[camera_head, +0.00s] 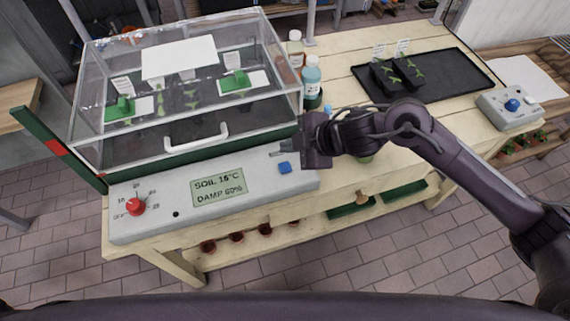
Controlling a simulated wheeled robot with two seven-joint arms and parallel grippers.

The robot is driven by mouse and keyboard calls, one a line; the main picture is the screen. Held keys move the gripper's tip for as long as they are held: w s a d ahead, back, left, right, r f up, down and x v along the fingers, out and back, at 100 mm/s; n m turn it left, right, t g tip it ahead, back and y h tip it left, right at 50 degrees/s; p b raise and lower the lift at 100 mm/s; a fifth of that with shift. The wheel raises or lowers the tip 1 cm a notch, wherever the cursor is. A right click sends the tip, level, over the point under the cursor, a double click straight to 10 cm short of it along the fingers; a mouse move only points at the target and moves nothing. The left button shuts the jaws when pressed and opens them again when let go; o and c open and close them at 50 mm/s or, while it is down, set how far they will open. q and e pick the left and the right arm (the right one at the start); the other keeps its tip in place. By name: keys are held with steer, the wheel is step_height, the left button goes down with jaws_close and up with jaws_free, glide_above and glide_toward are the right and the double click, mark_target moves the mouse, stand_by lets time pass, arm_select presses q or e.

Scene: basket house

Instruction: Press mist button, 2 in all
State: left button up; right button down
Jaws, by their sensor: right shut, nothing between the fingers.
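The panel's display (219,188) reads SOIL 15°C, DAMP 60%. My right gripper (279,151) is shut and empty, its fingertips just above the blue button in the picture; whether they touch the panel I cannot tell. My left gripper is not in view.
A red dial (136,207) is at the panel's left. The lid (190,100) with its white handle (196,138) is closed. Bottles (311,80) stand behind my right gripper. A black tray (425,75) and a grey box with a blue knob (512,105) lie at the right.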

stand_by(0.4)
steer(key=n, duration=0.2)
steer(key=shift+a+r+n, duration=0.1)
steer(key=shift+n, duration=0.3)
steer(key=n, duration=0.2)
steer(key=n+h, duration=0.1)
steer(key=n, duration=0.1)
steer(key=shift+s+a+r+t, duration=0.1)
steer(key=shift+r+t, duration=0.1)
steer(key=shift+t, duration=0.1)
step_height(320, 180, up, 3)
steer(key=n+t+h, duration=0.1)
steer(key=n, duration=0.6)
steer(key=n+t, duration=0.1)
steer(key=n, duration=0.7)
steer(key=n+h, duration=0.1)
steer(key=n, duration=0.7)
steer(key=shift+s+r+t+h, duration=0.1)
steer(key=shift+s+t+h, duration=0.05)
steer(key=shift+t+h, duration=0.2)
steer(key=b, duration=0.7)
glide_above(288, 169)
step_height(288, 169, down, 8)
steer(key=shift+f, duration=0.1)
steer(key=shift+f+b, duration=0.35)
steer(key=shift+b, duration=0.3)
